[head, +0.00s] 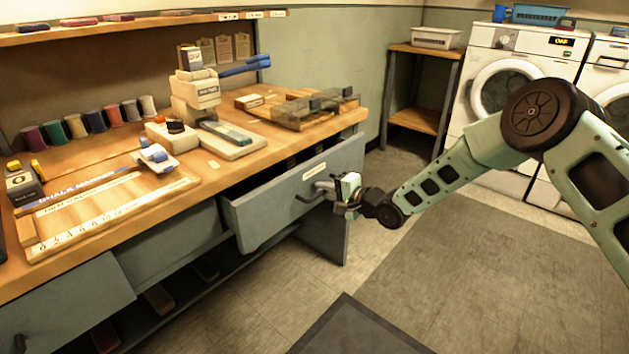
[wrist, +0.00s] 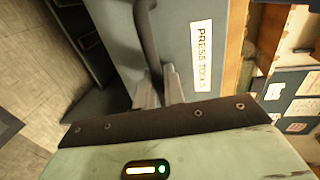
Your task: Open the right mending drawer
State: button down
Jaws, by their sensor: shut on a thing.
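The right mending drawer (head: 275,208) has a grey-blue front and stands out from the bench, with a dark gap showing behind its top edge. Its dark bar handle (head: 308,197) is on the front, below a small pale label. My gripper (head: 335,194) is at the right part of this handle. In the wrist view the two fingers (wrist: 161,88) are shut around the handle bar (wrist: 147,38), near its lower end. The label (wrist: 201,56) beside it reads PRESS TOOLS. The drawer's inside is mostly hidden.
The wooden bench top (head: 215,180) carries a press (head: 196,95), thread spools (head: 95,121) and a ruled board (head: 105,212). Another grey-blue front (head: 70,306) stands out at lower left. A dark mat (head: 360,328) lies on the floor. Washers (head: 505,85) stand behind my arm.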

jog(key=f+p+v, duration=0.2)
jog(key=p+v, duration=0.1)
jog(key=v, duration=0.9)
jog(key=d+f+p+v, duration=0.1)
jog(key=f+p+v, duration=0.2)
jog(key=v, duration=0.9)
jog(key=shift+s+d, duration=0.25)
jog(key=shift+s, duration=0.2)
jog(key=c, duration=1.8)
grip_release()
jog(key=shift+c, duration=0.2)
jog(key=v, duration=1.7)
jog(key=shift+d+p, duration=0.15)
jog(key=shift+p, duration=0.15)
jog(key=shift+f, duration=0.15)
